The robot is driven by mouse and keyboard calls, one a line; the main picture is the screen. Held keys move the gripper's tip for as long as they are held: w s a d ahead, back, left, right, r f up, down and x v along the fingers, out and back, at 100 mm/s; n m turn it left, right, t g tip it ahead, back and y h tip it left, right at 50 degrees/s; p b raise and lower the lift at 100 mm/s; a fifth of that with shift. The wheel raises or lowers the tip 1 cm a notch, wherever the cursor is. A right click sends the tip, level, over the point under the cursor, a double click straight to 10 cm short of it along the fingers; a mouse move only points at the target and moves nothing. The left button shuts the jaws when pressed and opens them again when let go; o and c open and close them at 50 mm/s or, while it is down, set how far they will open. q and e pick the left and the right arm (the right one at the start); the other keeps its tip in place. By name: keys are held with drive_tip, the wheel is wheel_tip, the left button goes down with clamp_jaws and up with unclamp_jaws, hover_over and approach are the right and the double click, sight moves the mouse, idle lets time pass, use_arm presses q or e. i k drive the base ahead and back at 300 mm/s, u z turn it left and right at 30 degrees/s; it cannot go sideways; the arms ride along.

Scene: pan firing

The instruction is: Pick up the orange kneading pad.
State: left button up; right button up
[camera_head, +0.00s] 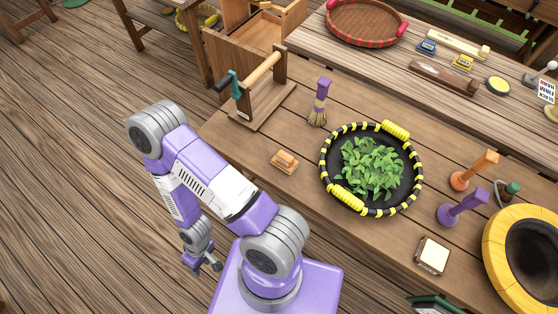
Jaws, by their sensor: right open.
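An orange handled tool (475,170), which looks like the orange kneading pad, stands on the wooden table at the right. A purple tool of the same shape (462,207) stands just in front of it. A small orange-topped block (285,160) lies left of the leaf basket. My right gripper (207,267) is small in view and hangs low over the floor, left of the table. It is open and holds nothing. It is far from the orange tool. My left gripper is not in view.
A black-and-yellow basket of green leaves (324,172) sits between my arm and the orange tool. A yellow-rimmed pan (497,252) is at the lower right. A brush (320,102) and a wooden frame (268,100) stand further back. A white-topped block (433,256) is near the front edge.

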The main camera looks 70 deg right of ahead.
sight(284, 160)
drive_tip(key=k, duration=0.5)
drive_tip(key=z, duration=0.7)
